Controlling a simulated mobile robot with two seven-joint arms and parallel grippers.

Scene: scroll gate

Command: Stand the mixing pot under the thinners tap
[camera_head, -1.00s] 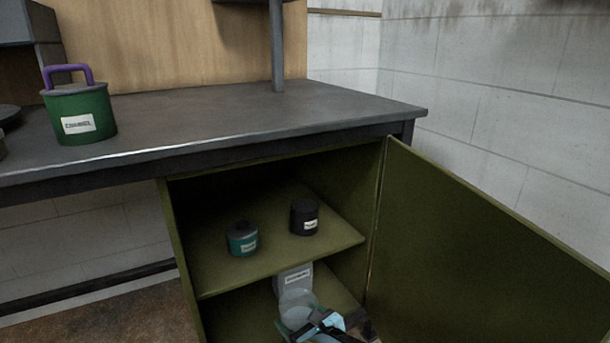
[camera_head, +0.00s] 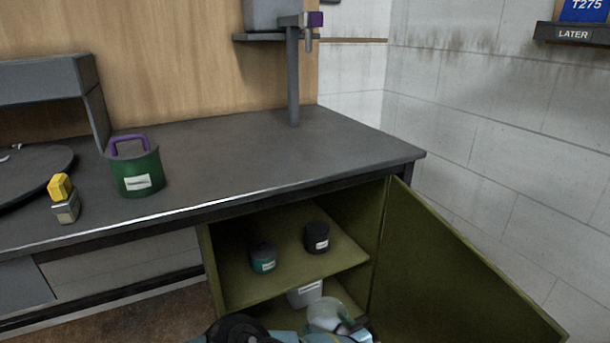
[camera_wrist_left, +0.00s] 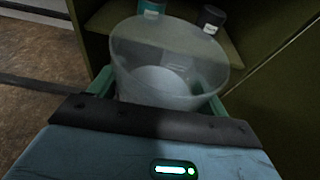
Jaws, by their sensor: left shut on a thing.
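The mixing pot looks to be the clear, empty tub (camera_head: 325,314), low in front of the open cabinet. My left gripper (camera_head: 345,329) is shut on it; the wrist view shows the tub (camera_wrist_left: 168,62) upright between the green fingers (camera_wrist_left: 158,95). The gripper is partly cut off at the bottom of the head view. The tap (camera_head: 308,40), with a purple block (camera_head: 315,19), sits on a grey tank (camera_head: 268,12) on a post above the bench. I cannot read a thinners label on it. My right gripper is not in view.
The bench top (camera_head: 270,160) is clear below the tap. A green can (camera_head: 135,168) with a purple handle stands left. The open cabinet door (camera_head: 450,265) is right of the tub. Small teal (camera_head: 262,258) and black (camera_head: 316,238) pots stand on the shelf (camera_head: 300,275).

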